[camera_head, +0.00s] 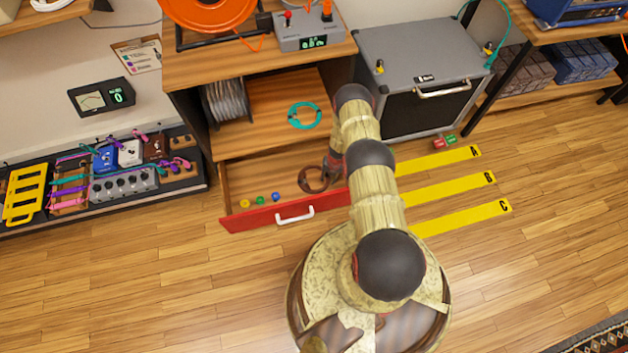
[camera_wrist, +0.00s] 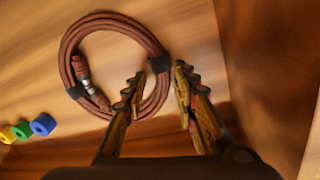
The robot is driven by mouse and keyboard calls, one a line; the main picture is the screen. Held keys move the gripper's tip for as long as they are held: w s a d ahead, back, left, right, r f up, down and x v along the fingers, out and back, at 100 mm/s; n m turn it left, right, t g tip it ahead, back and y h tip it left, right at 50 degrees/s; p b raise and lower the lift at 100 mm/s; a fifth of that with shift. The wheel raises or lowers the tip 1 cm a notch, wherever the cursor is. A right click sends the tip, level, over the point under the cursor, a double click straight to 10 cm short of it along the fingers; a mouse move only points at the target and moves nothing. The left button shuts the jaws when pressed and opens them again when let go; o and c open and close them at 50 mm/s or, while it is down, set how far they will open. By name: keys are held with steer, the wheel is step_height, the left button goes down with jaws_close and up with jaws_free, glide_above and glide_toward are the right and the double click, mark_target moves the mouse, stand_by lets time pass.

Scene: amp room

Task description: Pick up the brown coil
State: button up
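The brown coil (camera_head: 312,181) lies in the open red-fronted drawer (camera_head: 262,220). In the wrist view the coil (camera_wrist: 105,20) is a ring of brown cable with black ties and a metal plug. My gripper (camera_wrist: 160,73) is open, its two fingers apart. The coil's right side, near a black tie, appears between the fingertips; I cannot tell whether they touch it. In the head view my gripper (camera_head: 334,166) is at the coil's right side, partly hidden by my arm.
Yellow, green and blue small rings (camera_wrist: 40,125) lie at the drawer's left. A drawer wall (camera_wrist: 262,70) rises close to the right of my gripper. A teal coil (camera_head: 304,116) lies on the shelf above. A grey amp (camera_head: 425,60) stands to the right.

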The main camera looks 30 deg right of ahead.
steer(key=shift+c, duration=1.2)
steer(key=c, duration=0.4)
jaws_close()
steer(key=shift+r, duration=0.1)
step_height(320, 180, up, 10)
steer(key=p, duration=0.4)
